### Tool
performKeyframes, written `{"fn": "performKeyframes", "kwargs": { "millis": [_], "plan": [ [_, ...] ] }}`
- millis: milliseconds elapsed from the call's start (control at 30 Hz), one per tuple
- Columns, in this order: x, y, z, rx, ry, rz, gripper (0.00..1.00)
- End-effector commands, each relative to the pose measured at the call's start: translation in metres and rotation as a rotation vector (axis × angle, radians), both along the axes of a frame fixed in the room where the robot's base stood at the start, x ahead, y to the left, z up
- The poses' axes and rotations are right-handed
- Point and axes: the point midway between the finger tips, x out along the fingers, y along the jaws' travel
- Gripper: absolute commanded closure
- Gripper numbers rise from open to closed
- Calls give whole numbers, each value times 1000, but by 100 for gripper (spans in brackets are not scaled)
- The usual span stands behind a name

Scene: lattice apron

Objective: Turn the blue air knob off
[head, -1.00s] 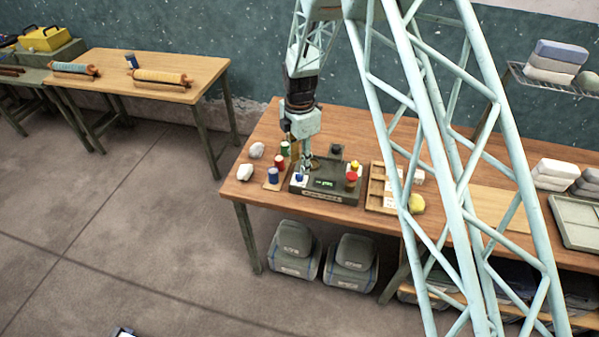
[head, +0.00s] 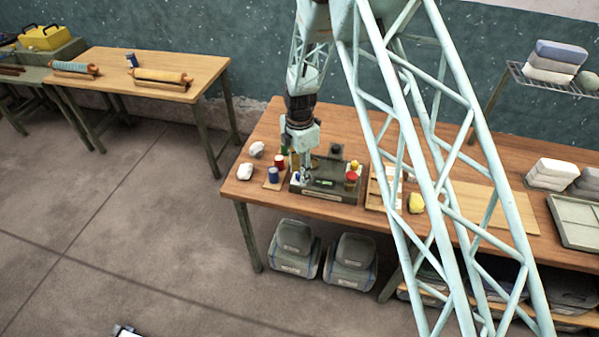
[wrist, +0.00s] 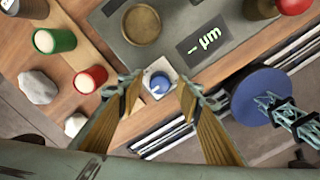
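The blue air knob (wrist: 160,84) is a small round blue cap with a pale pointer mark. It sits on a white square plate at the corner of a dark grey device (wrist: 182,22) with a lit display. My gripper (wrist: 157,90) is open, its two ribbed tan fingers on either side of the knob in the wrist view. I cannot tell whether either finger touches it. In the head view my gripper (head: 304,173) is low over the left end of the device (head: 322,194), mostly covering the knob there.
White lumps (head: 244,171) lie near the table's left edge. A red knob (head: 352,176) and a yellow one (head: 354,165) are on the device's right. A wooden tray (head: 374,196) stands farther right.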

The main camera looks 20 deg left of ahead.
Motion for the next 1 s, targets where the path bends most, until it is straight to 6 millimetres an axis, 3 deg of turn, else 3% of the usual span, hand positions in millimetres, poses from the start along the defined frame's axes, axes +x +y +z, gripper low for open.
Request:
{"fn": "performKeyframes", "kwargs": {
  "millis": [67,333,733,1000],
  "plan": [
    [0,0,0,0,0,0,68],
    [0,0,0,0,0,0,92],
    [0,0,0,1,-1,-38,92],
    [0,0,-2,1,-1,-159,92]
  ]
}}
